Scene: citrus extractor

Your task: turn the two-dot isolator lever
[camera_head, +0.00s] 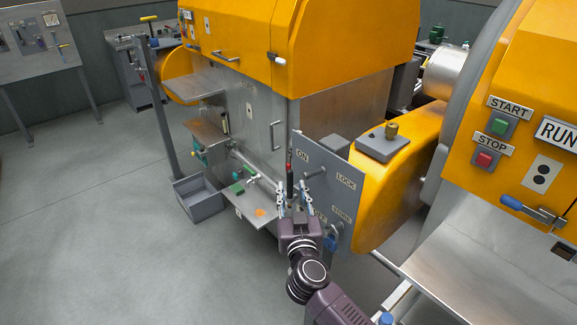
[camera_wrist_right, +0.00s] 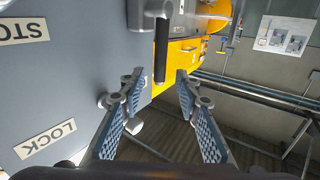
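A dark lever handle with a red end (camera_head: 289,180) stands in front of a grey panel (camera_head: 338,205) labelled ON, LOCK and a partly hidden STORE. I cannot make out a dot mark on this panel. My right gripper (camera_head: 293,193) is open around the lower end of the handle in the head view. In the right wrist view the dark handle (camera_wrist_right: 161,48) shows just beyond the gap between the open fingertips (camera_wrist_right: 158,80); I cannot tell whether they touch it. A two-dot plate (camera_head: 541,174) is on the yellow machine at right, above a blue-handled lever (camera_head: 520,207). My left gripper is not in view.
A blue padlock (camera_head: 331,241) hangs low on the panel. Green START (camera_head: 499,126) and red STOP (camera_head: 485,159) buttons are on the right machine. A shelf (camera_head: 245,209) and a grey bin (camera_head: 198,197) stand left of my right gripper. The floor at left is clear.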

